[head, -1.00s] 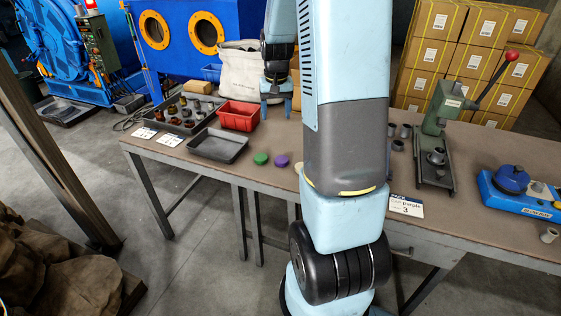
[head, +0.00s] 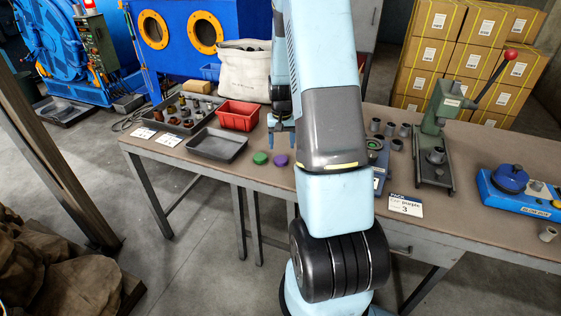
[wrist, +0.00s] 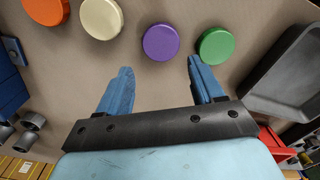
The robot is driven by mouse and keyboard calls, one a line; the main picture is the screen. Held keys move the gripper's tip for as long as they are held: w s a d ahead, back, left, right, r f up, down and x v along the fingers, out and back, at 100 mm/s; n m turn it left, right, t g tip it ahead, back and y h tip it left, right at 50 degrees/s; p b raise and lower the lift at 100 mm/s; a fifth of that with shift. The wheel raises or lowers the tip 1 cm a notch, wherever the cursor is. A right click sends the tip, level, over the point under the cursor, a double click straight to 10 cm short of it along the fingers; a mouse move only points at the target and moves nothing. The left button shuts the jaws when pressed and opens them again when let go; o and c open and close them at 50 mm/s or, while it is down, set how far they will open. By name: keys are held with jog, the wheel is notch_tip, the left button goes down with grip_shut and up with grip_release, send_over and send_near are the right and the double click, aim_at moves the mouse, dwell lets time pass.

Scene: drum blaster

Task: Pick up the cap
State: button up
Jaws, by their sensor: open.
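Four round caps lie on the brown bench in the wrist view: orange (wrist: 47,10), cream (wrist: 101,18), purple (wrist: 161,42) and green (wrist: 215,46). In the head view the green cap (head: 260,158) and purple cap (head: 281,160) lie side by side near the bench's front edge; my arm hides the other two. A card (head: 405,204) reads "PACK", "CAP purple" and "3". My gripper (head: 281,137) is open and empty, behind the purple cap in the head view. In the wrist view my gripper (wrist: 160,68) has the purple cap ahead, between the lines of its fingers.
A grey tray (head: 217,157) and a red bin (head: 238,104) stand left of the caps. A parts tray (head: 160,122) is further left. A green press (head: 436,130), grey cups (head: 390,129) and a blue fixture (head: 513,208) stand to the right.

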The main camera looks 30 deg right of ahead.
aim_at(281, 157)
jog(key=shift+s+a+f, duration=0.1)
jog(key=shift+a+f, duration=0.05)
jog(key=shift+f, duration=1.3)
jog(key=shift+a+f, duration=0.1)
jog(key=shift+f, duration=1.3)
jog(key=shift+c, duration=0.5)
jog(key=c, duration=0.7)
jog(key=shift+r, duration=0.1)
